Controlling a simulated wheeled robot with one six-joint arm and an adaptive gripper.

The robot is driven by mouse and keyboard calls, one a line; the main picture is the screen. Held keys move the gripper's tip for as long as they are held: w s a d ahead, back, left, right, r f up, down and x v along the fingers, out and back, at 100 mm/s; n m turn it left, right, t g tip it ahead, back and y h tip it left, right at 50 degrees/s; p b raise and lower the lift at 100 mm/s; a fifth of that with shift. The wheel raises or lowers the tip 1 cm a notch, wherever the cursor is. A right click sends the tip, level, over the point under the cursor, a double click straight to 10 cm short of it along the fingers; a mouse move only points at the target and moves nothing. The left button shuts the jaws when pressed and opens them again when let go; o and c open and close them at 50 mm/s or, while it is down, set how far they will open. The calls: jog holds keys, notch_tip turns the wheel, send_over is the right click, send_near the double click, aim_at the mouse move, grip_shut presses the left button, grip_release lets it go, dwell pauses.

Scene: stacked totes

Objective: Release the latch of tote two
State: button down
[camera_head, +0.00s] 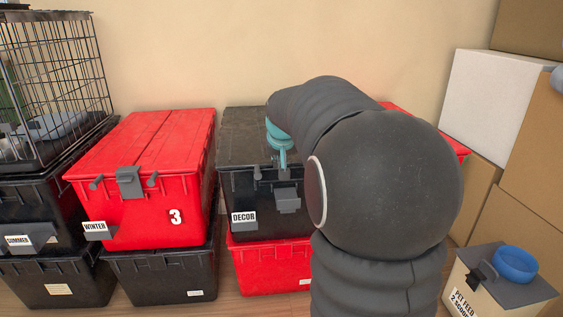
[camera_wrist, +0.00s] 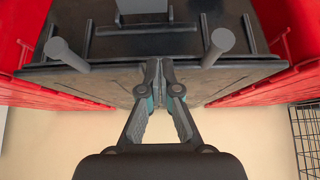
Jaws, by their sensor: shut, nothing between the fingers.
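A black tote (camera_head: 262,215) with a "DECOR" label stands on a red tote in the middle of the head view; I see no number on it. A grey latch (camera_head: 288,201) hangs at its front, and a grey piece, probably this latch, shows at the top edge of the wrist view (camera_wrist: 143,6). Two grey pegs (camera_wrist: 66,54) and (camera_wrist: 218,47) flank it there. My gripper (camera_head: 284,167) is shut and empty at the black tote's lid; its fingertips (camera_wrist: 160,66) show over the lid (camera_wrist: 110,75). Whether they touch it I cannot tell. My arm hides the tote's right side.
A red tote (camera_head: 145,150) marked "3" and "WINTER" stands left, on a black tote. A wire cage (camera_head: 60,75) sits on the "SUMMER" tote farther left. Another red tote (camera_head: 455,147) is mostly hidden behind my arm. A pet feed bin (camera_head: 495,285) and boxes stand right.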

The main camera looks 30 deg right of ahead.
notch_tip(320, 180, up, 4)
jog(key=r+p, duration=0.1)
jog(key=p, duration=0.2)
jog(key=s+a+f+b, duration=0.1)
jog(key=s+a+f, duration=0.2)
jog(key=s, duration=0.6)
notch_tip(320, 180, down, 2)
jog(key=shift+f, duration=0.25)
jog(key=shift+a, duration=0.15)
jog(key=s+a+f+g, duration=0.2)
jog(key=s+f, duration=0.1)
jog(key=s, duration=0.2)
jog(key=s+a+r+n+y+p, duration=0.1)
jog(key=s+a+r+n+p, duration=0.1)
jog(key=s+a, duration=0.5)
jog(key=s+a+r+n+t+y+p, duration=0.1)
jog(key=s+a+r+p, duration=0.3)
jog(key=s, duration=0.6)
jog(key=a+n, duration=0.1)
jog(key=a, duration=0.1)
jog(key=shift+s+a, duration=0.2)
jog(key=shift+a, duration=0.2)
jog(key=shift+r, duration=0.1)
